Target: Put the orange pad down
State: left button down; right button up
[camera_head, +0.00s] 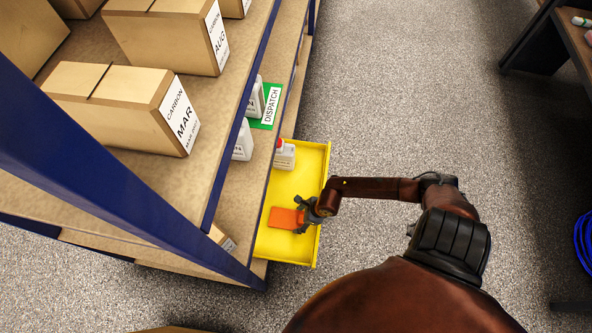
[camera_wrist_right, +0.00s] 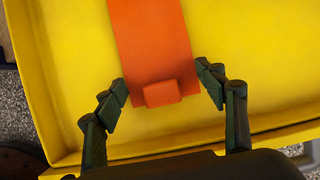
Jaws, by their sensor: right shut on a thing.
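The orange pad (camera_head: 285,218) is a flat strip inside the outline of the yellow tray (camera_head: 309,161). In the right wrist view the pad (camera_wrist_right: 153,40) has a small raised orange block at its near end. My right gripper (camera_head: 306,212) is at the pad's right end in the head view. Whether the pad touches the tray floor is hard to tell. My left gripper is out of view.
A white bottle with a red cap (camera_head: 284,155) stands at the tray's far end. A blue-framed shelf holds cardboard boxes (camera_head: 135,105), white bottles (camera_head: 243,142) and a green DISPATCH mat (camera_head: 267,106). Open grey floor (camera_head: 400,110) lies right of the tray.

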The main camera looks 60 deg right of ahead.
jog(key=shift+f, duration=0.1)
jog(key=o, duration=0.8)
jog(key=shift+r, duration=0.35)
jog(key=p+v, duration=0.2)
jog(key=v, duration=0.1)
jog(key=shift+r, duration=0.2)
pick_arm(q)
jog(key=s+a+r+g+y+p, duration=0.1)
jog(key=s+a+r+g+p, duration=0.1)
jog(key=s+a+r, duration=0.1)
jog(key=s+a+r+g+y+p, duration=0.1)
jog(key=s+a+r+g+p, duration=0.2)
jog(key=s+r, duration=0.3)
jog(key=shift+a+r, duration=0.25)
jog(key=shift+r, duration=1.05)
pick_arm(e)
jog(key=shift+s+v, duration=0.1)
jog(key=shift+v, duration=1.95)
jog(key=shift+s+v, duration=0.15)
jog(key=shift+v, duration=1.9)
jog(key=shift+f, duration=0.1)
